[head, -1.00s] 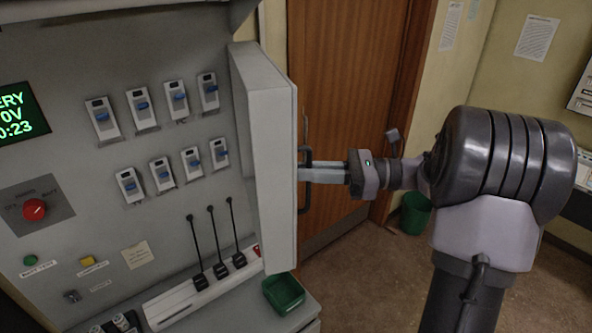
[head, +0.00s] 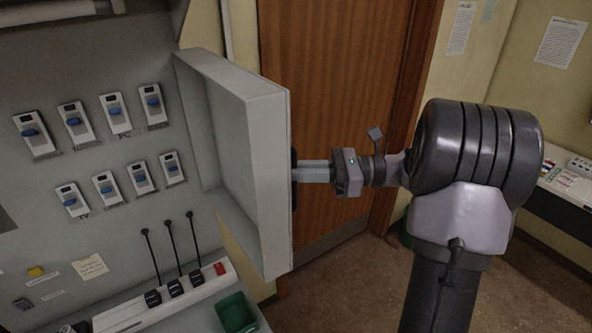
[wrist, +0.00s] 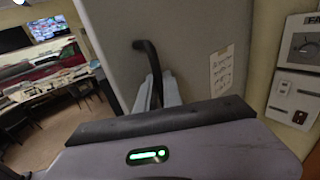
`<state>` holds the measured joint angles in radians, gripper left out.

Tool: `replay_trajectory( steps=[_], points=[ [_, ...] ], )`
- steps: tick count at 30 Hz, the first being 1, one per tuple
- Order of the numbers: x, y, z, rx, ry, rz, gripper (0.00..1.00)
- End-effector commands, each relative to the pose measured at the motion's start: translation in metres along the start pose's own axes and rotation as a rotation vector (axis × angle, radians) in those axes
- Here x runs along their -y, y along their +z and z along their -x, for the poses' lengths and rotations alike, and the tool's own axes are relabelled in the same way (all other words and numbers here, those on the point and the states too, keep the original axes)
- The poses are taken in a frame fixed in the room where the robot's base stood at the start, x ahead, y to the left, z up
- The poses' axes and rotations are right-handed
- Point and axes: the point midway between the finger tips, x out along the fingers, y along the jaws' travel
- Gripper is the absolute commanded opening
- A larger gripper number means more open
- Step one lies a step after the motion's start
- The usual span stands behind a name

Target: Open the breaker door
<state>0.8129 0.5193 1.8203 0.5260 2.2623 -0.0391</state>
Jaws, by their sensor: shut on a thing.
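The breaker door (head: 267,180) is a grey box-like panel, swung open on its left-hand hinge beside the breaker panel (head: 95,235). Its hollow inner side faces the breakers. Its outer face (wrist: 175,35) fills the middle of the wrist view. The dark door handle (wrist: 150,65) stands out from that face and runs between the fingers. My gripper (head: 300,173) is at the door's outer side, shut on the handle. In the head view the handle is mostly hidden by the door edge and fingers. Breakers with blue switches (head: 112,110) show in two rows.
A green bin (head: 237,312) sits on the ledge below the door, by a white strip (head: 165,297) with several black plugs. A brown wooden door (head: 325,110) is behind my gripper. Desks and screens (wrist: 45,30) show at left in the wrist view.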

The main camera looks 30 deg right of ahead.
Motion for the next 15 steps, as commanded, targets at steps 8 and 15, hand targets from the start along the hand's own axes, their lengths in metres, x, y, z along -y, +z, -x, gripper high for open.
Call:
replay_trajectory(
  steps=[8, 15],
  points=[
    [0.0002, 0.0009, -0.0004, 0.001, 0.0, 0.0, 0.0],
    [0.0001, 0.0006, -0.0003, 0.001, 0.0, 0.0, 0.33]
  ],
)
